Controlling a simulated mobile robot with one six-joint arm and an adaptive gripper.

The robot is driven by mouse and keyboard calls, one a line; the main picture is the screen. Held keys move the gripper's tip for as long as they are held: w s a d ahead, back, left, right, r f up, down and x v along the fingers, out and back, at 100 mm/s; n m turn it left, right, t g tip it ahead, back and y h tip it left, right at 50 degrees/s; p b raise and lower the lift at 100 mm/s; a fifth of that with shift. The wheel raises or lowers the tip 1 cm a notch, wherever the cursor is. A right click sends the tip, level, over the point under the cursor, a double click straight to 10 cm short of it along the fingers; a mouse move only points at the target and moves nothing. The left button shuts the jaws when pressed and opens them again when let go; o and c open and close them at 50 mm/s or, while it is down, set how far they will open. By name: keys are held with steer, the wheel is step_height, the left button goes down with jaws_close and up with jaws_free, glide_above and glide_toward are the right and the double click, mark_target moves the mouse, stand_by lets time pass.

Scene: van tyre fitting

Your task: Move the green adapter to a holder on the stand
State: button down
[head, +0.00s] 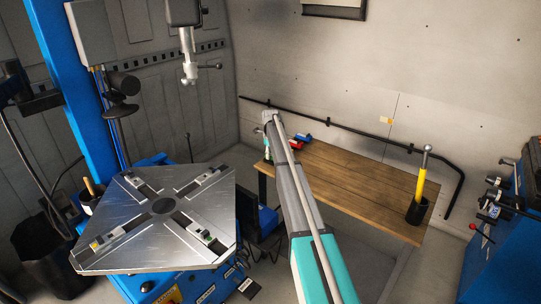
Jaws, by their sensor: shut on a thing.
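My arm reaches away over the far left end of the wooden table, and my gripper (267,149) is at its far end, small and mostly hidden by the wrist. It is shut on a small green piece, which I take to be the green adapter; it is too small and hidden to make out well. Small red and blue pieces (302,139) stand on the table just right of my wrist. I cannot tell the stand's holders apart, and part of that area is behind my arm.
A tyre changer with a metal turntable (150,250) stands at left; one clamp jaw (207,236) bears a small dark green patch. The wooden table (360,185) is mostly clear. A yellow-handled tool (421,185) stands in a black cup (417,212) at its right end. A blue machine (505,240) is far right.

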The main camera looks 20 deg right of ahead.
steer(key=shift+f, duration=0.3)
steer(key=shift+c, duration=1.3)
jaws_free()
steer(key=shift+r, duration=0.2)
step_height(320, 180, up, 8)
steer(key=p, duration=0.8)
steer(key=shift+r, duration=0.15)
steer(key=s+a+n, duration=0.5)
steer(key=a+n, duration=0.1)
steer(key=a, duration=0.1)
steer(key=s+a+n, duration=0.6)
steer(key=a, duration=0.2)
steer(key=s+a+n, duration=0.6)
steer(key=a, duration=0.2)
steer(key=shift+f+b, duration=0.3)
steer(key=shift+f, duration=0.1)
steer(key=shift+s+a+n, duration=0.65)
steer(key=shift+a+n, duration=0.1)
steer(key=shift+n, duration=0.15)
